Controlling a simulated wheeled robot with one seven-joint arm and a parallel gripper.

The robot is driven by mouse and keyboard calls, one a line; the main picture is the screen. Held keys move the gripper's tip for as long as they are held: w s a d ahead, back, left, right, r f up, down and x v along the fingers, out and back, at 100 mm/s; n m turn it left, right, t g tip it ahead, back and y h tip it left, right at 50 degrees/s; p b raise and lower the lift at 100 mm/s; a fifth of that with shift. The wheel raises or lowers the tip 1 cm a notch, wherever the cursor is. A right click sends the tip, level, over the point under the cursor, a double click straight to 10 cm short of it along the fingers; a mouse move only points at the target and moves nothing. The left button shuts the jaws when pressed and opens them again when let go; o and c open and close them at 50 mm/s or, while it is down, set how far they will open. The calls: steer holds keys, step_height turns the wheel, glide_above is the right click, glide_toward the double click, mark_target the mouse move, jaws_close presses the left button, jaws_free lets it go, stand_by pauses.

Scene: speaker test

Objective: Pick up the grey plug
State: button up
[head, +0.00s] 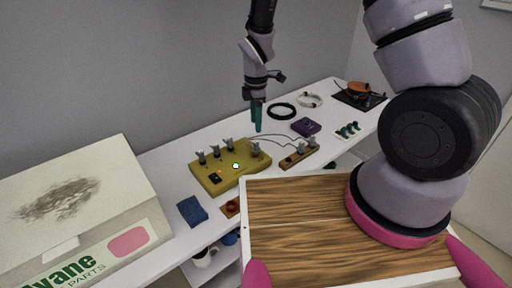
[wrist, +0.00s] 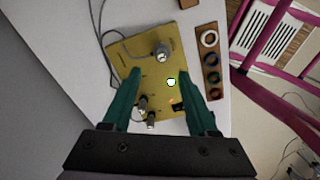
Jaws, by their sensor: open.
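Several grey plugs stand upright on a yellow board (head: 210,178) on the white table in the head view. One grey plug (head: 228,144) is near the board's middle, another grey plug (head: 201,157) at its left, and a larger grey one (head: 255,148) at its right end. I cannot tell which is meant. My gripper (head: 257,122) hangs above and behind the board, teal fingers pointing down. In the wrist view my gripper (wrist: 159,72) is open and empty, its fingers spread over the yellow board (wrist: 125,50). Grey plugs (wrist: 161,52) show between and beyond the fingers.
A blue block (head: 192,210) and a big box (head: 80,210) are at left. A purple box (head: 305,126), black ring (head: 282,111) and other small items lie further right. My wooden-topped base covers the front.

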mark_target(256, 142)
step_height(256, 142, down, 11)
steer(key=shift+s+f, duration=0.1)
steer(key=shift+f, duration=0.05)
stand_by(0.4)
steer(key=shift+c, duration=0.3)
jaws_close()
